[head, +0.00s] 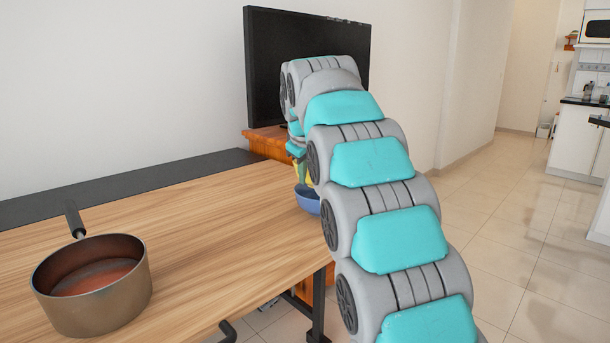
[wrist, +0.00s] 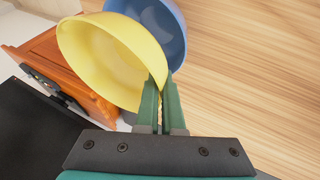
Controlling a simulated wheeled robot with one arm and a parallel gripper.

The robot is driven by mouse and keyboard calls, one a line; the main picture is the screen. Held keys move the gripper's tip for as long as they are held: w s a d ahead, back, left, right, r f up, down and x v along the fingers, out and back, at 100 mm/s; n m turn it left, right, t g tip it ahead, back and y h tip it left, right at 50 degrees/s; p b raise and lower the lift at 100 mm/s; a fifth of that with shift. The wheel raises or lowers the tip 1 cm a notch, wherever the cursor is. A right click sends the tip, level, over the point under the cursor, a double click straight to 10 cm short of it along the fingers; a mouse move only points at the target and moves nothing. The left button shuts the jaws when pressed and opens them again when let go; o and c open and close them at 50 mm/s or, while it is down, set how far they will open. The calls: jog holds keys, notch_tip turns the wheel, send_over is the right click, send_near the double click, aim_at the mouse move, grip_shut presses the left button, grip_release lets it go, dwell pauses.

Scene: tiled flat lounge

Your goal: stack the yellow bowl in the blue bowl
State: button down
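The yellow bowl (wrist: 105,60) hangs from my gripper (wrist: 162,105), whose green fingers are closed on its rim in the wrist view. The blue bowl (wrist: 170,27) is beyond it, partly covered by the yellow bowl. In the head view the blue bowl (head: 307,200) sits near the right end of the wooden table, partly behind my arm. Only a sliver of yellow shows just above it. I cannot tell whether the two bowls touch. My arm hides most of the gripper in the head view.
A brown saucepan (head: 95,285) with a black handle stands at the table's left front. The wooden tabletop (head: 215,215) between it and the bowls is clear. A black television (head: 290,60) stands on an orange-brown cabinet (head: 268,142) behind the table.

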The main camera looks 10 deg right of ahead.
jog(key=shift+f, duration=0.1)
jog(key=shift+f, duration=0.5)
jog(key=shift+f+b, duration=0.1)
jog(key=shift+b, duration=0.2)
jog(key=c, duration=1.1)
grip_release()
jog(key=shift+o, duration=0.2)
jog(key=shift+r, duration=0.45)
jog(key=v, duration=1.2)
jog(key=shift+r+p, duration=0.15)
jog(key=shift+p, duration=0.25)
jog(key=shift+s, duration=0.1)
